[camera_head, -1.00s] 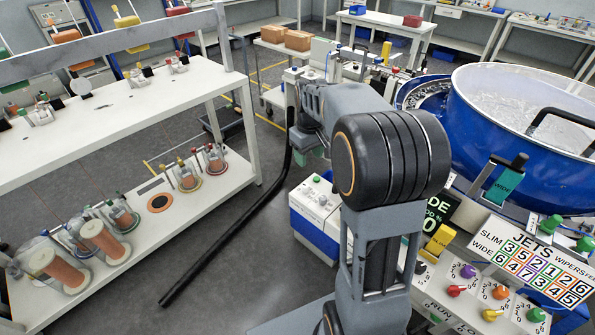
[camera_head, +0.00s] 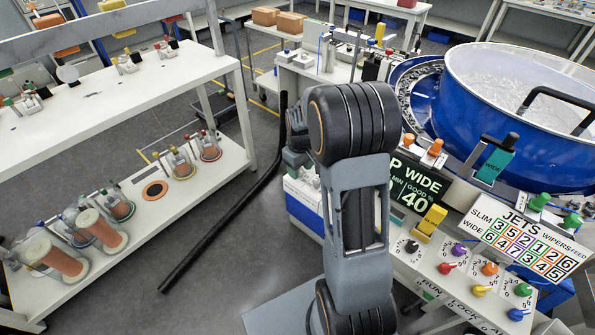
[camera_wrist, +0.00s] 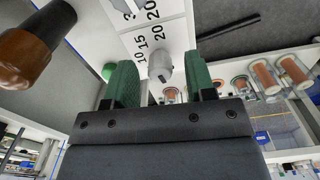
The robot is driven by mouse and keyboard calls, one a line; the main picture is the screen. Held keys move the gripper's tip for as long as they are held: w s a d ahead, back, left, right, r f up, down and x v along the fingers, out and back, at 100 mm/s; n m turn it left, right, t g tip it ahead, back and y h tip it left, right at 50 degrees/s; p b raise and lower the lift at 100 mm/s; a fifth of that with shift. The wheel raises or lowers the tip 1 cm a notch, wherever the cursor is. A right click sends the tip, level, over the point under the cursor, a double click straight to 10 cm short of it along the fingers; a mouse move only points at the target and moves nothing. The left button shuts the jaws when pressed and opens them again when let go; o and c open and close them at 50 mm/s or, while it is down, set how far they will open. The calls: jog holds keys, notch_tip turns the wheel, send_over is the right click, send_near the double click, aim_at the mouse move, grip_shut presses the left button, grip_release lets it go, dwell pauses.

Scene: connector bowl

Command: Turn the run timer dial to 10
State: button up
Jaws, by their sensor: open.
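In the wrist view, a pale grey dial knob (camera_wrist: 160,66) stands on a white panel (camera_wrist: 165,40) printed with numbers, among them 10, 15 and 20. My gripper (camera_wrist: 160,80) is open, with one green finger on each side of the knob in the picture. The knob looks to be between or just beyond the fingertips; contact cannot be told. Which number it points to is unclear. In the head view, a white-and-blue box (camera_head: 302,210) stands behind my arm. My arm hides its controls and most of my gripper there.
A green button (camera_wrist: 108,71) sits left of the knob, and a brown handle (camera_wrist: 28,45) looms close at upper left. In the head view, a panel with coloured knobs (camera_head: 480,290) and a blue bowl (camera_head: 520,150) stand right.

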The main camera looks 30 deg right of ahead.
jog(key=shift+f, duration=0.65)
